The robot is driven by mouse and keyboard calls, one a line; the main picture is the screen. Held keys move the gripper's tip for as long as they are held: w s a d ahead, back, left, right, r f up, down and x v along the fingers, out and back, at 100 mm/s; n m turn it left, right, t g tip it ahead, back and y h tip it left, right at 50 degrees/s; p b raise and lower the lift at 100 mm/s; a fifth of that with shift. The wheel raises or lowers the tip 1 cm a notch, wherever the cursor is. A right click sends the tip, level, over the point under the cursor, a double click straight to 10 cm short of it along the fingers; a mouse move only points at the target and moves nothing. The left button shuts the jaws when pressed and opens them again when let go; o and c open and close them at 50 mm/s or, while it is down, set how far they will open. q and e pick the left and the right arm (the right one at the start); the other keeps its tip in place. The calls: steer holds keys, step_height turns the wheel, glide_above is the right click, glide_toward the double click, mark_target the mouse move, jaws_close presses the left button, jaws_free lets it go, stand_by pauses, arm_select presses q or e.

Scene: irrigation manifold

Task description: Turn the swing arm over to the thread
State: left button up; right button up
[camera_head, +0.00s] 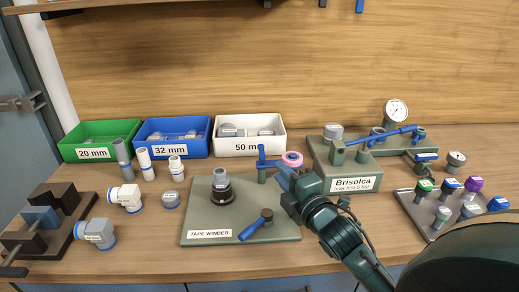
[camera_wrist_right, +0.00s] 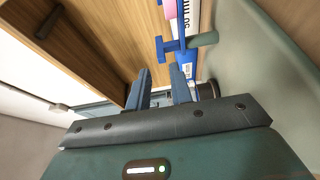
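The tape winder is a grey-green board (camera_head: 210,221) on the bench. A grey threaded fitting (camera_head: 220,180) stands upright in its dark round holder. Behind and right of it is the swing arm, with a blue upright (camera_head: 262,163) and a pink-rimmed tape roll (camera_head: 292,159) at its right end, away from the thread. The blue upright (camera_wrist_right: 176,46) and pink roll (camera_wrist_right: 170,8) also show in the right wrist view. My right gripper (camera_head: 283,172) is just in front of the roll; its blue fingers (camera_wrist_right: 161,76) are apart with nothing clearly held. Contact cannot be told. My left gripper is out of view.
A blue-handled crank (camera_head: 252,229) sits at the board's front. Green, blue and white bins (camera_head: 249,148) stand behind. The Brisolca test block (camera_head: 350,184) is close right of my arm. Loose fittings (camera_head: 126,197) and a clamp (camera_head: 42,216) are left.

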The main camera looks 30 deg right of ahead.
mark_target(262, 150)
steer(key=w, duration=1.1)
steer(key=shift+d+p, duration=0.3)
steer(key=shift+c, duration=0.3)
jaws_close()
